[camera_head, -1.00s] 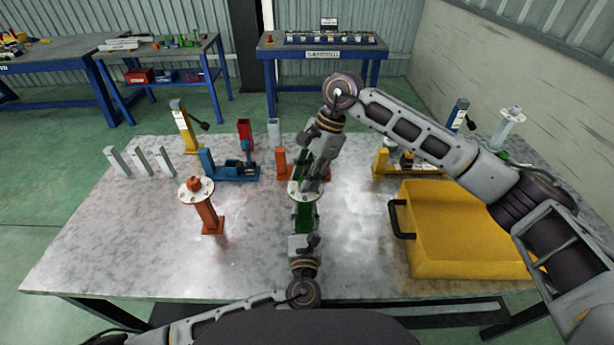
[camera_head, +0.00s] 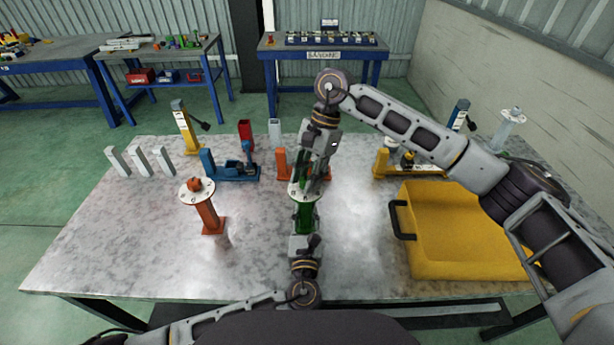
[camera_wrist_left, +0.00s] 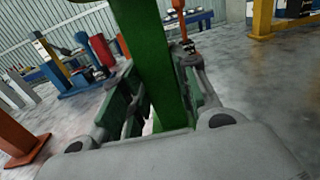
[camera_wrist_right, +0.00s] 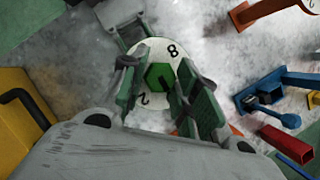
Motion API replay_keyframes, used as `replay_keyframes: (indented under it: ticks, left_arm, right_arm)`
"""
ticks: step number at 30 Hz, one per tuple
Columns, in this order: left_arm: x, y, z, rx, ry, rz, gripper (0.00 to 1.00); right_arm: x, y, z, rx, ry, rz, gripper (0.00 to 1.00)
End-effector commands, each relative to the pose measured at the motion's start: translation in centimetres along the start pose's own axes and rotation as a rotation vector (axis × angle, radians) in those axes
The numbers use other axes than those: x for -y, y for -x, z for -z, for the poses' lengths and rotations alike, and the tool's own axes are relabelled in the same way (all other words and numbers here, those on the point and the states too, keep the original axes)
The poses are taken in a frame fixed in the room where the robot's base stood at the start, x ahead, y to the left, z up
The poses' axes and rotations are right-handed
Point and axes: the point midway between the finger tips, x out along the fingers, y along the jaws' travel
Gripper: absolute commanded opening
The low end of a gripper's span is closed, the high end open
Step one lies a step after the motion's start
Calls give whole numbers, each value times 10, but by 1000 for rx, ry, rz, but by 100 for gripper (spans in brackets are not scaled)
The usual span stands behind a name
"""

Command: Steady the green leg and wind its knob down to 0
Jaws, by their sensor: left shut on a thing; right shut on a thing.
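The green leg (camera_head: 305,217) stands upright near the middle of the table, with a white numbered disc (camera_head: 295,188) at its top. In the right wrist view a green hexagonal knob (camera_wrist_right: 159,77) sits at the disc's centre; an 8 and what looks like a 2 show on the disc, and the rest is partly covered. My right gripper (camera_head: 309,180) comes from above and is shut on the knob. My left gripper (camera_head: 303,234) is shut around the leg's post from the near side; the post also shows between its fingers in the left wrist view (camera_wrist_left: 160,65).
An orange leg (camera_head: 207,213) with a similar disc stands to the left. A yellow bin (camera_head: 465,235) with a black handle lies to the right. Blue, orange and yellow parts (camera_head: 232,172) stand behind. The front-left tabletop is clear.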

Motion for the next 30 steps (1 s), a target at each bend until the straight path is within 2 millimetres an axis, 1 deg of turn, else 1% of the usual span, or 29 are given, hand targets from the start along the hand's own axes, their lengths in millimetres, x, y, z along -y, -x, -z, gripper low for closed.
replay_keyframes:
  ticks: [1,2,6,7,16,20,26,30]
  left_arm:
    - [-1,1,4,-8,-3,0,0]
    - [-1,1,4,-8,-3,-1,0]
    - [-1,1,4,-8,-3,0,0]
    - [-1,1,4,-7,-3,0,0]
    - [0,1,4,-7,-3,0,0]
    - [0,1,3,-6,-3,0,0]
    - [0,1,3,-6,-3,0,0]
    - [0,1,3,-6,-3,0,0]
  right_arm:
    - [1,3,-1,-1,2,6,7]
    - [1,3,-1,-1,2,6,32]
    - [1,3,-1,0,1,5,50]
    - [1,2,-1,0,1,4,52]
    - [0,1,0,0,0,2,52]
    - [0,4,0,0,0,2,52]
    - [0,18,0,-1,0,3,52]
    - [1,35,0,-1,0,3,52]
